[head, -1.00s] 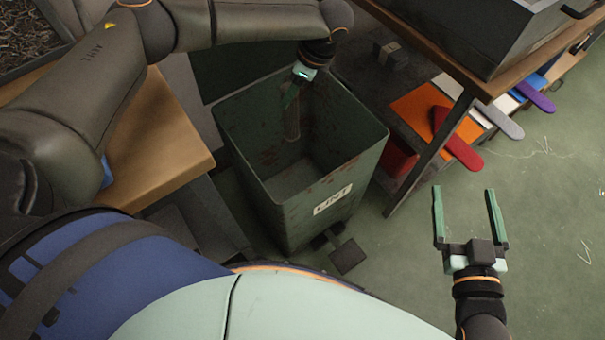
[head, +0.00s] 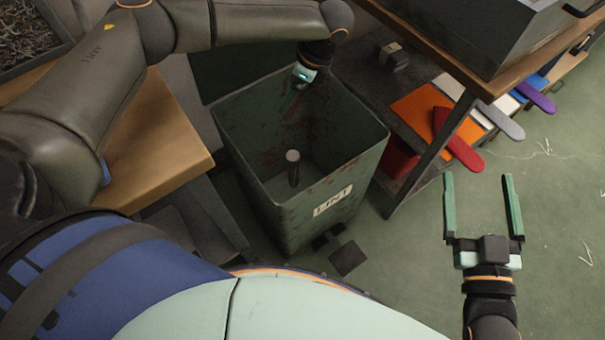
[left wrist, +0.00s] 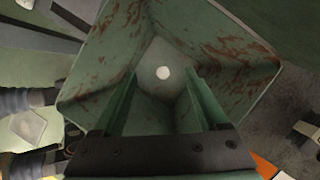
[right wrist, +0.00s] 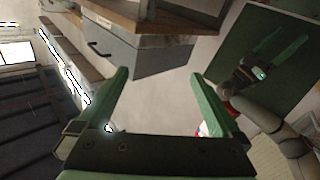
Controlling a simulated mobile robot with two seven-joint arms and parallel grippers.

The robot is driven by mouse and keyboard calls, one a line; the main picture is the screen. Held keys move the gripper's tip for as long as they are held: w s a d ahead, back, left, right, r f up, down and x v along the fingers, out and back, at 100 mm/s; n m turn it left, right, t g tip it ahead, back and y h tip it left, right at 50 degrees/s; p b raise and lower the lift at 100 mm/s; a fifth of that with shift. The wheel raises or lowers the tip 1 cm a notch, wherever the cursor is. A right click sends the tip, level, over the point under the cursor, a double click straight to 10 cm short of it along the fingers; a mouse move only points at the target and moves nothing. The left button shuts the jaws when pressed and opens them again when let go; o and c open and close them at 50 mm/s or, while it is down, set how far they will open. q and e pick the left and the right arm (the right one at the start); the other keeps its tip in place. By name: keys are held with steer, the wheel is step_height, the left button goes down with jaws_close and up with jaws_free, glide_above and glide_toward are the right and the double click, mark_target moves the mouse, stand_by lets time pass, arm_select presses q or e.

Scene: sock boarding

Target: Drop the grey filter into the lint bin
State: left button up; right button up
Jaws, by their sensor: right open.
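The lint bin (head: 352,165) is a tall green open-topped box with rusty inner walls and a LINT label on its front. The grey filter (head: 293,170) is a small cylinder with a paler end, upright inside the bin, low near the floor. I cannot tell whether it touches the floor. In the left wrist view its round pale end (left wrist: 163,73) shows below and between the parted fingers. My left gripper (head: 290,98) is open and empty, pointing down inside the bin's mouth near the back wall. My right gripper (head: 479,177) is open and empty, out to the right over the floor.
A wooden-topped table (head: 170,165) stands left of the bin. On the right, a shelf unit holds a grey box (head: 450,30) on top and coloured boards, including a red one (head: 457,142), below. A pedal (head: 347,257) sits at the bin's foot.

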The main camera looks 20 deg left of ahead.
arm_select(q)
steer(key=shift+o, duration=0.5)
steer(key=p+v, duration=0.3)
steer(key=v, duration=0.9)
steer(key=shift+r, duration=0.25)
arm_select(e)
steer(key=s+f+m+g+h, duration=0.1)
steer(key=s+f+g, duration=0.2)
steer(key=f, duration=0.6)
steer(key=s+f+m+g+h, duration=0.1)
steer(key=s+f+g, duration=0.3)
steer(key=f, duration=0.5)
steer(key=shift+s+g, duration=0.2)
steer(key=shift+g, duration=0.5)
